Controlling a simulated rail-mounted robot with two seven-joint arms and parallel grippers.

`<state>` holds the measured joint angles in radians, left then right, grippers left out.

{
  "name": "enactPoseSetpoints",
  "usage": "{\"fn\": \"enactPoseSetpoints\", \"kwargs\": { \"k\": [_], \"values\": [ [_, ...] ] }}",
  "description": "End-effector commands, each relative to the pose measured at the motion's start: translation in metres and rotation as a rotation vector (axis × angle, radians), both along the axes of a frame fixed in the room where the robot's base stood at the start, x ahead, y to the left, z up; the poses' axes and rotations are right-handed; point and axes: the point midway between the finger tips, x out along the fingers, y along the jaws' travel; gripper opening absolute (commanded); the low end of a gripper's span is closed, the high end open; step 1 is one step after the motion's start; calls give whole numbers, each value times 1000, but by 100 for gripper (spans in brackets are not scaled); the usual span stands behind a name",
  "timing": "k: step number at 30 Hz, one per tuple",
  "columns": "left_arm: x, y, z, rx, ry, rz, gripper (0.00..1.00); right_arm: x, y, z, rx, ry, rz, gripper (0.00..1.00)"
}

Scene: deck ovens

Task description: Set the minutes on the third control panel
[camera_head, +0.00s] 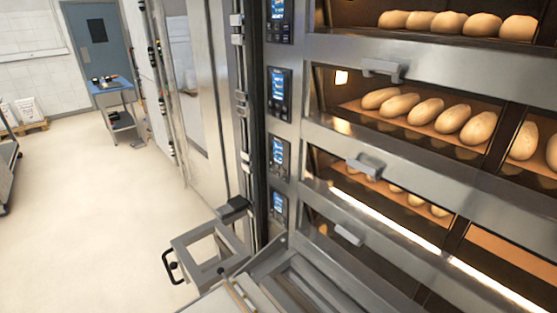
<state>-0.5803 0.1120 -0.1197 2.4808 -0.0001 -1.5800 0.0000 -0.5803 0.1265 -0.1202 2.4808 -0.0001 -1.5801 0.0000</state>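The top panel (279,18) is cut by the frame's upper edge. Below it is a second visible panel (279,93). The third visible panel from the top (280,157) is beside the third deck, and its digits are too small to read. Neither of my grippers is in view, and nothing touches the panels.
Oven doors with grey handles (366,167) stand right of the panels; loaves (425,111) show behind the glass. A metal frame with a black handle (171,266) stands low in front. A blue-topped table (110,86) is at the back left.

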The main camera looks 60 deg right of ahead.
Motion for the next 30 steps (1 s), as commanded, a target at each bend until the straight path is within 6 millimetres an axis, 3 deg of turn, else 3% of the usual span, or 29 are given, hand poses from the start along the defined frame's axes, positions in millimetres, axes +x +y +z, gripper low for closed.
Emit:
{"fn": "enactPoseSetpoints", "kwargs": {
  "k": [14, 30],
  "values": [
    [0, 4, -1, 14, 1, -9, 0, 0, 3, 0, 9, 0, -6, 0],
    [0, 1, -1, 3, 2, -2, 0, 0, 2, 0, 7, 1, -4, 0]
  ]
}}
